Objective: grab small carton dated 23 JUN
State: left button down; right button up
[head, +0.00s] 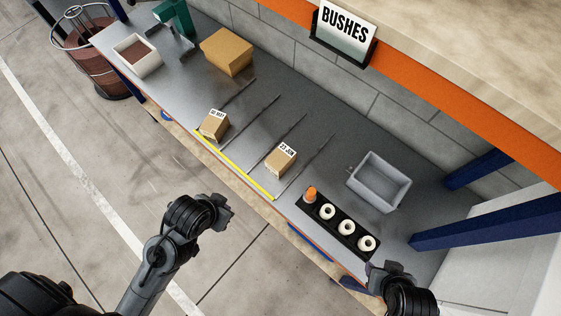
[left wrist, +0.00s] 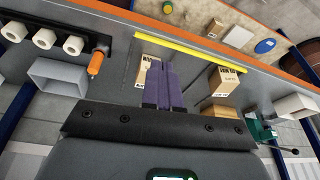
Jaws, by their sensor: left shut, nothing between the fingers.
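The small carton labelled 23 JUN (head: 281,163) sits on the grey bench between dark divider rods. A second small carton (head: 213,126), with a label that seems to end in MAY, sits to its left. My left gripper (head: 224,212) is off the bench's front edge, apart from both cartons. In the left wrist view its purple fingers (left wrist: 161,84) are shut and empty, partly covering the 23 JUN carton (left wrist: 143,74); the other carton (left wrist: 228,80) is to the right. My right gripper (head: 388,268) shows only partly at the bottom right; its fingers are unclear.
A yellow strip (head: 235,165) runs along the front edge. A black rack (head: 335,222) holds white spools and an orange-topped bottle (head: 310,194). A grey bin (head: 379,182), larger box (head: 227,51), white tray (head: 138,54) and green tool (head: 174,16) stand around. An orange-edged shelf overhangs the back.

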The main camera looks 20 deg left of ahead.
pick_arm(q)
jog(key=shift+s, duration=0.1)
dwell(0.3)
grip_release()
dwell(0.4)
jog(key=shift+f, duration=0.1)
